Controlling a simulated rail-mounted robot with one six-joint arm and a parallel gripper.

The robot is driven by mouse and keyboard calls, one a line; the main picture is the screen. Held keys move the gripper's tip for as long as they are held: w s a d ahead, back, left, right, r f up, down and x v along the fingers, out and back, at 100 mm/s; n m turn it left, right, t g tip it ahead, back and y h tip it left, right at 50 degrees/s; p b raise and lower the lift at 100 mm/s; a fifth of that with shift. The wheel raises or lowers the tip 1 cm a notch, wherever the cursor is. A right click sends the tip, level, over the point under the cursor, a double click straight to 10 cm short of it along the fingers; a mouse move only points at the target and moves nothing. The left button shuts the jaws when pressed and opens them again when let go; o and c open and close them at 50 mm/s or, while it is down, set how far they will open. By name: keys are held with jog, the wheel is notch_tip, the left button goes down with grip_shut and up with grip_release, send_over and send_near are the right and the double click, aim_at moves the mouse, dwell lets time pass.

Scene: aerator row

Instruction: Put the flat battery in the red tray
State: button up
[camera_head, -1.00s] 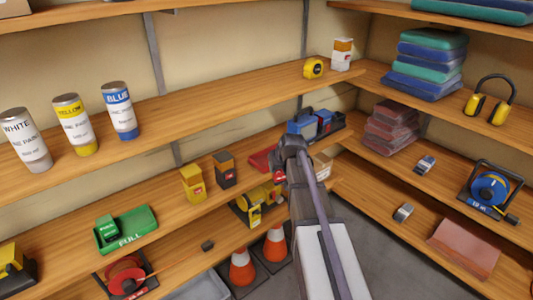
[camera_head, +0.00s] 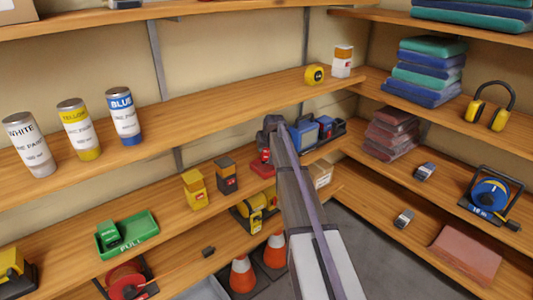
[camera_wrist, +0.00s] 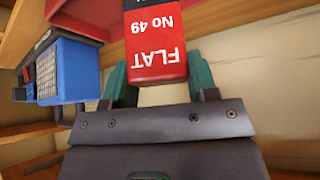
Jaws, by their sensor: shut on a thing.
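My gripper (camera_wrist: 160,82) is shut on the flat battery (camera_wrist: 156,45), a red block with a dark end, lettered "FLAT No 49", which reads upside down in the wrist view. In the head view the red tray (camera_head: 262,172) lies on the middle shelf of the back wall, partly hidden by my arm. The battery (camera_head: 266,156) shows there as a small red patch just above the tray. I cannot tell its exact height.
A blue charger-like unit (camera_head: 312,131) stands right of the tray. A green tray marked "FULL" (camera_head: 128,236) is further left. The upper shelf (camera_head: 220,103) runs above.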

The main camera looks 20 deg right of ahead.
aim_at(266, 152)
jog(key=f+b, duration=0.4)
jog(key=shift+w, duration=0.4)
jog(key=shift+r, duration=0.25)
jog(key=shift+f, duration=0.2)
jog(key=o, duration=1.3)
jog(key=shift+r, duration=0.15)
jog(key=shift+s+r+p, duration=0.15)
jog(key=shift+r+p, duration=0.2)
jog(key=shift+p, duration=0.25)
jog(key=d+p+v, duration=0.1)
jog(key=p+v, duration=0.8)
jog(key=v, duration=0.2)
jog(key=shift+s+a, duration=0.15)
jog(key=shift+a, duration=0.3)
